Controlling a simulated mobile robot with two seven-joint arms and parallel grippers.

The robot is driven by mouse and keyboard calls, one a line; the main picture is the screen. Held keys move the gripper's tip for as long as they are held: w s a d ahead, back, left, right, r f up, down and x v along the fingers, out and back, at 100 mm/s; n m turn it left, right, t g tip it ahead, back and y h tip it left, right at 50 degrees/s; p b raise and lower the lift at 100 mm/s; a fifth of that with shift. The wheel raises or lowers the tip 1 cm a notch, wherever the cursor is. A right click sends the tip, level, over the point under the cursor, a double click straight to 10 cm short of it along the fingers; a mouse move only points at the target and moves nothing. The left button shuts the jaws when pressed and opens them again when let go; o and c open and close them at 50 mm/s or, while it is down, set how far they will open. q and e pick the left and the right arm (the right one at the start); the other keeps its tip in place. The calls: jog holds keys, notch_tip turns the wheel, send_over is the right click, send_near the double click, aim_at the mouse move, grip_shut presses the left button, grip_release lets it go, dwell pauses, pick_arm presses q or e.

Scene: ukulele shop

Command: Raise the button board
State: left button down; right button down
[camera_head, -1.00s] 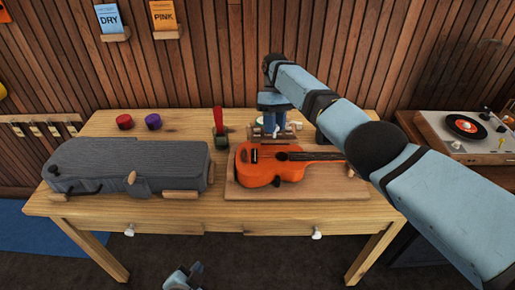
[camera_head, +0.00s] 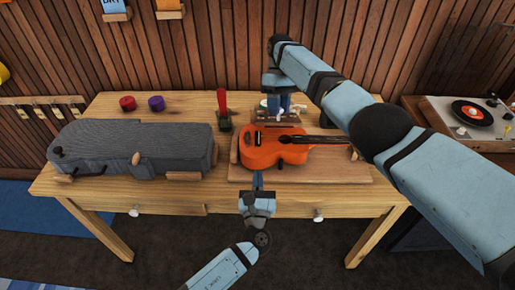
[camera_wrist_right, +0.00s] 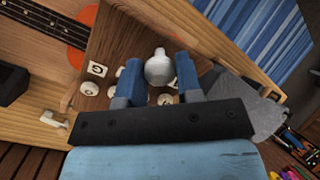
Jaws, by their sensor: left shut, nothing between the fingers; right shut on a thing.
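The button board (camera_wrist_right: 118,42) is a brown wooden panel with several white round buttons and small marked tiles in the right wrist view. My right gripper (camera_wrist_right: 159,78) is shut on a white knob (camera_wrist_right: 158,66) at the board, a blue finger on each side. It also shows in the head view behind the ukulele (camera_head: 270,106).
An orange ukulele (camera_head: 268,151) lies on a wooden base (camera_head: 330,174) in the table's middle. A grey case (camera_head: 130,148) fills the left side. Red (camera_head: 127,103) and purple (camera_head: 156,103) round pieces and a red-handled tool (camera_head: 222,104) stand behind. A record player (camera_head: 465,122) is at right.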

aim_at(259, 124)
pick_arm(q)
jog(key=r+x, duration=0.2)
jog(key=x, duration=1)
jog(key=shift+s+r, duration=0.15)
jog(key=shift+r, duration=0.3)
jog(key=shift+w+r, duration=0.15)
jog(key=shift+r, duration=0.3)
jog(key=shift+w+r, duration=0.2)
jog(key=shift+r, duration=0.25)
pick_arm(e)
jog(key=shift+f, duration=0.15)
jog(key=c, duration=0.8)
grip_release()
jog(key=shift+s, duration=0.1)
pick_arm(q)
jog(key=shift+f, duration=0.1)
pick_arm(e)
jog(key=shift+r, duration=0.2)
